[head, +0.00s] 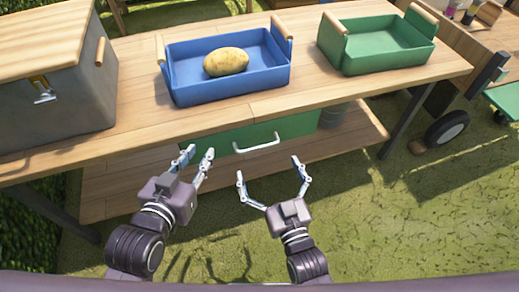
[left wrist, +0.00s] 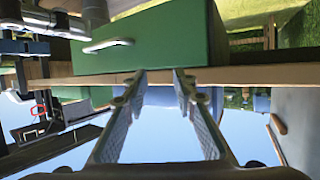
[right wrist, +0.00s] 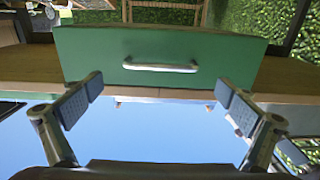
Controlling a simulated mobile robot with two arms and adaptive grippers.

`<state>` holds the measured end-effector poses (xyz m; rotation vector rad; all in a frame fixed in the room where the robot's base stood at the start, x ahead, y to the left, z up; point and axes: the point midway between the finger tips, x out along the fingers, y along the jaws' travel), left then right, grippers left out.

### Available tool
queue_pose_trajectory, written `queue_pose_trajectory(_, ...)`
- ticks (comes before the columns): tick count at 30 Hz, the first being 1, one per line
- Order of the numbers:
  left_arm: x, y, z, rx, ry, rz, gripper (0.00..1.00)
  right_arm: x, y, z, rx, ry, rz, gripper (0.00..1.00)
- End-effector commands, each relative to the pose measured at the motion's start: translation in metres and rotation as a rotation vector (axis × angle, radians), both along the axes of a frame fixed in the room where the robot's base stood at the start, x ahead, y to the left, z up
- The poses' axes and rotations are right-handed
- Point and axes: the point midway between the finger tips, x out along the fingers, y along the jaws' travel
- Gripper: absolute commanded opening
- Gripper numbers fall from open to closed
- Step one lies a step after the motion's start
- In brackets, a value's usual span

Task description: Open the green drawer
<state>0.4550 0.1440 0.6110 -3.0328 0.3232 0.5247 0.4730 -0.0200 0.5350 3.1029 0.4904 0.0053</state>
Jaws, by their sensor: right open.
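The green drawer (head: 222,136) sits under the front of the wooden table, with a pale bar handle (head: 257,144) on its front. Part of it is hidden by the tabletop. My right gripper (head: 268,172) is open and empty in front of and below the handle. In the right wrist view, the drawer front (right wrist: 85,55) and handle (right wrist: 160,67) show beyond and between the spread fingers. My left gripper (head: 198,154) is partly open and empty, near the drawer's left end. In the left wrist view, the drawer (left wrist: 170,35) and handle (left wrist: 107,45) lie beyond the fingertips.
On the tabletop (head: 140,125) are a blue bin (head: 235,87) holding a potato (head: 226,62), a green bin (head: 375,57), and a grey box with a wooden lid (head: 50,105). A lower shelf (head: 120,190) runs below. A wheeled cart (head: 446,131) stands at right.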

Motion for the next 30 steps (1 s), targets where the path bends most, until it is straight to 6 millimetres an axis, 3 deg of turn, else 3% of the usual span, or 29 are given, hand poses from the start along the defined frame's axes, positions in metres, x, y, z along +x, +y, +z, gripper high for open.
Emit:
queue_pose_trajectory(15, 0.02, -0.016, 0.081, -0.092, -0.37, -0.024, 0.26, 0.058, 0.019, -0.001, 0.001, 0.001, 0.0, 1.0)
queue_pose_trajectory(21, 0.02, -0.018, 0.095, -0.108, -0.429, -0.027, 0.26, 0.066, 0.022, -0.001, 0.0, 0.003, 0.001, 1.0)
queue_pose_trajectory(30, 0.02, -0.018, 0.097, -0.11, -0.435, -0.028, 0.26, 0.067, 0.022, -0.001, 0.0, 0.003, 0.001, 0.99)
